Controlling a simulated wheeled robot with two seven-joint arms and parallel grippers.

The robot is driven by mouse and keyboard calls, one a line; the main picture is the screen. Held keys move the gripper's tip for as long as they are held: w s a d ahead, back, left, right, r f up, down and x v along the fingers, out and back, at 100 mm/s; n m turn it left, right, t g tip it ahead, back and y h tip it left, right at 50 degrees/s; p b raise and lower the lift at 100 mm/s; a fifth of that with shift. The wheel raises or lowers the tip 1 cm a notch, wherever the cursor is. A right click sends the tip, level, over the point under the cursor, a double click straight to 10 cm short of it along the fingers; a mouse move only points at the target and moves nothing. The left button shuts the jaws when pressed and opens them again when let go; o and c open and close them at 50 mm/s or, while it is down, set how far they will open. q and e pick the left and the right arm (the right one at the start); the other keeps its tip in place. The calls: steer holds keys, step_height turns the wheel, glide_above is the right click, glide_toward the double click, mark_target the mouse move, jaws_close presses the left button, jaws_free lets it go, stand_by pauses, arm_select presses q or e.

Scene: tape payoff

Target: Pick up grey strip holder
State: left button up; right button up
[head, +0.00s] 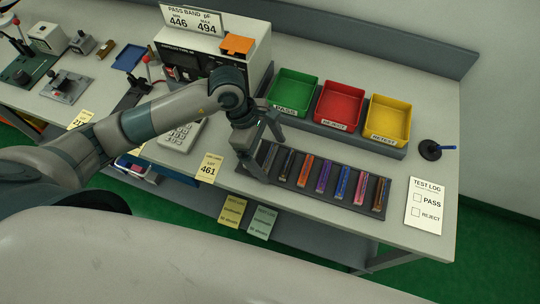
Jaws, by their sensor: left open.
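A dark rack (333,191) on the bench holds a row of several narrow coloured strip holders. The leftmost strip holder (270,157) looks grey, though its neighbour (287,164) is also dark, so the colours are hard to tell apart. My left gripper (271,157) is open at the left end of the rack, with one finger near the far end of the leftmost holder and the other near its front end. The gripper partly hides that end of the rack. I cannot tell if the fingers touch the holder. My right gripper is out of view.
Behind the rack stand green (294,88), red (339,104) and yellow (387,120) bins. A grey tester (195,50) stands behind my left arm. A lot card (208,168) lies to the left, a test log sheet (427,204) and pen stand (430,150) to the right.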

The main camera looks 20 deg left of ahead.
arm_select(q)
steer(key=c, duration=1.2)
steer(key=shift+r, duration=0.15)
steer(key=shift+r+b, duration=0.5)
steer(key=shift+r, duration=0.05)
step_height(320, 180, up, 2)
steer(key=shift+r+b, duration=0.1)
steer(key=shift+b, duration=0.55)
steer(key=shift+s+d+r+p, duration=0.15)
steer(key=shift+s+r+p, duration=1.25)
steer(key=shift+s, duration=0.55)
steer(key=shift+s+d+r+p, duration=0.15)
steer(key=shift+s+r+p, duration=0.95)
steer(key=shift+s+p, duration=0.7)
steer(key=shift+s+d+r+p, duration=0.15)
steer(key=shift+s+r+p, duration=1.15)
steer(key=shift+s, duration=0.75)
